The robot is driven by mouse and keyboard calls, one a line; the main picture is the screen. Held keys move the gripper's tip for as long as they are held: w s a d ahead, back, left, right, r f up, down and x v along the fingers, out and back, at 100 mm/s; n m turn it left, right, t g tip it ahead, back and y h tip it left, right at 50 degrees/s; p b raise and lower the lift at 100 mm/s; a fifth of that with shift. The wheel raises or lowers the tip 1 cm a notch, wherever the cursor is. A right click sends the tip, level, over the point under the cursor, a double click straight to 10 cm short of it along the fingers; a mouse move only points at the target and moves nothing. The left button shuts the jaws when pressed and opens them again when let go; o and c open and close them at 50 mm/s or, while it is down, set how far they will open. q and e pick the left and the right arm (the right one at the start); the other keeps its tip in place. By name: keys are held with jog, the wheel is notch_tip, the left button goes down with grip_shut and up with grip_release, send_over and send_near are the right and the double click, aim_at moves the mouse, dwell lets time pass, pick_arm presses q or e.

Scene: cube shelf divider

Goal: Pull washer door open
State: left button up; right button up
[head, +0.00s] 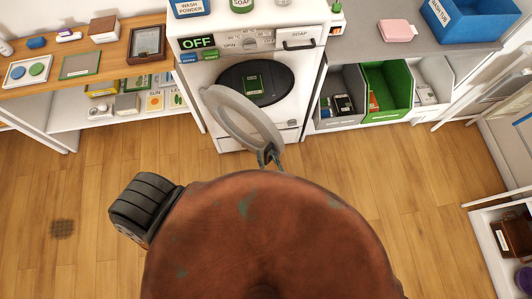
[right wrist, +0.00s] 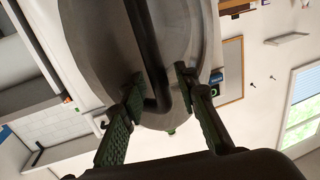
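The white washer (head: 208,75) stands at the back centre, with a dark round opening and a green item inside it. Its round grey door (head: 233,118) is swung well out from the opening, toward me. My right gripper (head: 268,155) is at the door's near lower edge. In the right wrist view the dark bar handle (right wrist: 150,45) on the door runs down between the two fingertips of my right gripper (right wrist: 161,76). The fingers are apart, one on each side of the handle; whether both press on it is unclear. My left gripper is not in view.
A wooden shelf unit (head: 112,63) with small objects stands left of the washer. Grey and green bins (head: 397,82) sit under a counter on the right, with a blue tub (head: 470,25) above.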

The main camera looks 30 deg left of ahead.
jog(key=v, duration=0.7)
jog(key=shift+d, duration=0.1)
jog(key=shift+c, duration=0.6)
